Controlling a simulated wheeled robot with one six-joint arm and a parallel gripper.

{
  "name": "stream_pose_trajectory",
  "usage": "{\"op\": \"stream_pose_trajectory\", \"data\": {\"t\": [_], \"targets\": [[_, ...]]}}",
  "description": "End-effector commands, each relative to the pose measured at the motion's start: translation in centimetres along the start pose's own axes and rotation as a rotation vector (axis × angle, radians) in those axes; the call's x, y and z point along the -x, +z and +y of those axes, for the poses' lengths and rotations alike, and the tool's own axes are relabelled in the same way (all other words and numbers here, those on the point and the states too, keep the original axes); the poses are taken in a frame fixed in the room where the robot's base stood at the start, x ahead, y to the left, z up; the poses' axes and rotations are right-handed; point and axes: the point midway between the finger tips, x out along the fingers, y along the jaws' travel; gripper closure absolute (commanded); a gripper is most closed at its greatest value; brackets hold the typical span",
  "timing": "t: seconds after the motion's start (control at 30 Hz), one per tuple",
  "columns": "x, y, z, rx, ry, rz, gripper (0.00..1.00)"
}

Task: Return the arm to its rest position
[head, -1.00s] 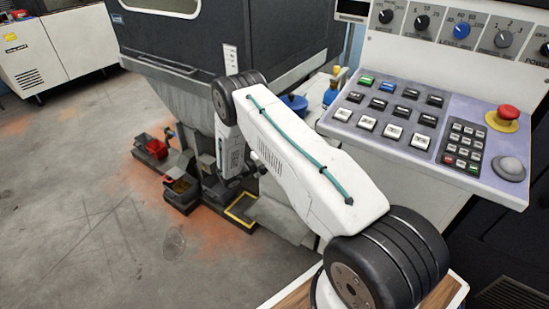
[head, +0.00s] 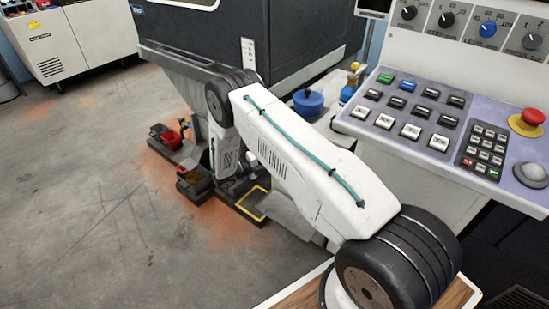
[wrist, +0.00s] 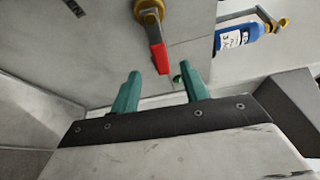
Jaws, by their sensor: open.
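My arm (head: 300,160), white with a teal cable, stretches from the lower right to the upper left in the head view. Its forearm hangs down from the dark elbow joint in front of the machine. My gripper (wrist: 160,72) shows in the wrist view as two green fingers spread apart, with nothing held between them. In the head view I cannot make out the gripper. A yellow valve with a red handle (wrist: 158,58) appears just beyond the fingertips in the wrist view; I cannot tell how far away it is.
A blue bottle (wrist: 240,36) is at the upper right of the wrist view. Open floor lies left.

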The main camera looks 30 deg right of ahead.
Motion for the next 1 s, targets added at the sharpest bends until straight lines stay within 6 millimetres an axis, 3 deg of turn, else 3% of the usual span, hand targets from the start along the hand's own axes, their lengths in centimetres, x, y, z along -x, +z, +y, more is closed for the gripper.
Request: {"op": "stream_pose_trajectory", "data": {"t": [0.3,0.47,0.63,0.87,1.0], "targets": [[0.0,0.0,0.0,-0.007,0.0,0.0,0.55],[0.0,-0.2,0.3,-0.123,0.015,0.012,0.55],[-0.1,-4.6,1.7,-0.322,0.052,0.135,0.55],[1.0,-8.6,-3.2,-0.671,0.066,0.368,0.55],[2.0,-10.3,-7.5,-0.882,0.056,0.511,0.55]]}}
